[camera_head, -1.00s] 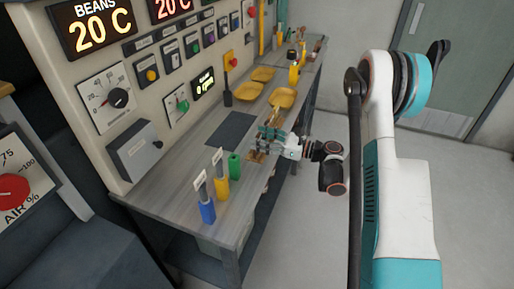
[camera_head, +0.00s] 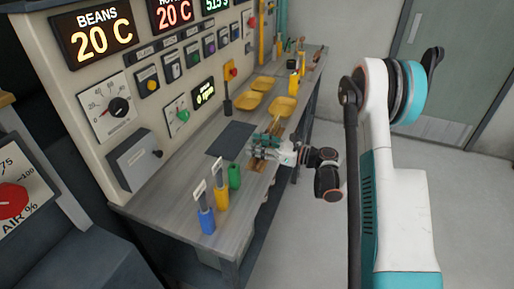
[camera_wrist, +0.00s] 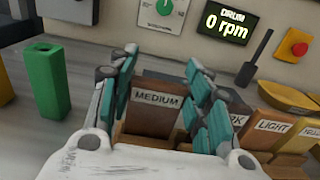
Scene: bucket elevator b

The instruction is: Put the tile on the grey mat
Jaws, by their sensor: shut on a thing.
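My gripper (camera_head: 260,145) is at the bench's front edge. In the wrist view its teal fingers (camera_wrist: 161,78) are shut on a brown tile (camera_wrist: 155,118) labelled MEDIUM. The tile stands upright between them, and its lower part is partly hidden by my gripper. I cannot tell whether its base touches the wooden rack below. The dark grey mat (camera_head: 231,138) lies flat and bare on the bench, just left of my gripper in the head view. The mat is not clear in the wrist view.
More labelled tiles, including LIGHT (camera_wrist: 272,126), stand to the right of my gripper. Green (camera_head: 234,176), yellow (camera_head: 222,195) and blue (camera_head: 207,221) holders stand to the left. Yellow trays (camera_head: 283,106) and a dark upright tool (camera_head: 227,105) are farther along the bench. The control panel rises behind.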

